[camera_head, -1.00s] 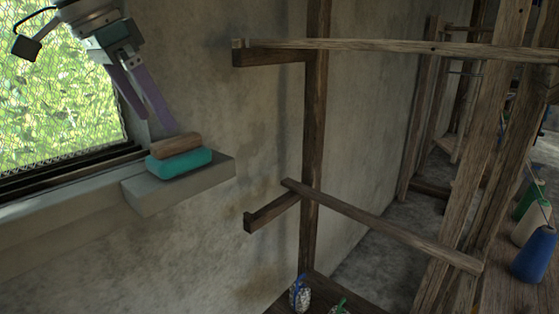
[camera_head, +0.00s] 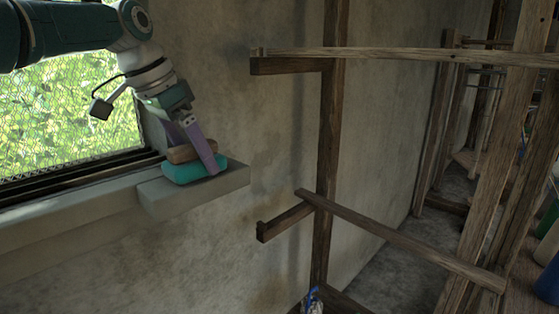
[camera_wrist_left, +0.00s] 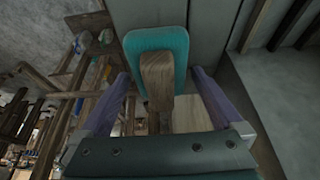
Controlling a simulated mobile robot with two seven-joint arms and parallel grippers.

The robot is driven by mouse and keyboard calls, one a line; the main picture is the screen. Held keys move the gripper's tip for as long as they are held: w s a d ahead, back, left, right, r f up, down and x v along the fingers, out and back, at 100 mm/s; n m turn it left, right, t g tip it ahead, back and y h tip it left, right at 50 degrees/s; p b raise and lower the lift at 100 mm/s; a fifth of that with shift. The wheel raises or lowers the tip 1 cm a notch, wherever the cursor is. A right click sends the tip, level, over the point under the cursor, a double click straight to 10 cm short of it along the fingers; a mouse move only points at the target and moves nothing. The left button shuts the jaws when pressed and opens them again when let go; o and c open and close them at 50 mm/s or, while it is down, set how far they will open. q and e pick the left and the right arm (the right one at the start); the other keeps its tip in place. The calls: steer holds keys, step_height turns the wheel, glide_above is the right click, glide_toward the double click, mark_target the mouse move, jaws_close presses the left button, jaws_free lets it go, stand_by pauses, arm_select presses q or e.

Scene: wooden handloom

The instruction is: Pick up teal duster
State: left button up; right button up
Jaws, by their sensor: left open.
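The teal duster (camera_head: 184,174) has a teal pad below and a brown wooden handle (camera_head: 180,154) on top. It rests on a grey ledge by the window. In the left wrist view the teal pad (camera_wrist_left: 176,40) and the wooden handle (camera_wrist_left: 157,75) lie between the two purple fingers. My left gripper (camera_head: 205,168) is open, its fingers reaching down on either side of the duster's handle; in the head view one finger covers part of the duster. In the left wrist view my gripper (camera_wrist_left: 160,85) shows a gap on both sides of the handle. My right gripper is not in view.
The grey ledge (camera_head: 215,187) ends just right of the duster. A meshed window (camera_head: 70,120) is behind. A wooden frame with beams (camera_head: 400,240) stands to the right, with bare wall between. Bottles or cones (camera_head: 548,245) show at the far right.

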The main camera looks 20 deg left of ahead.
arm_select(q)
steer(key=shift+c, duration=0.4)
steer(key=c, duration=1.1)
steer(key=shift+r, duration=0.15)
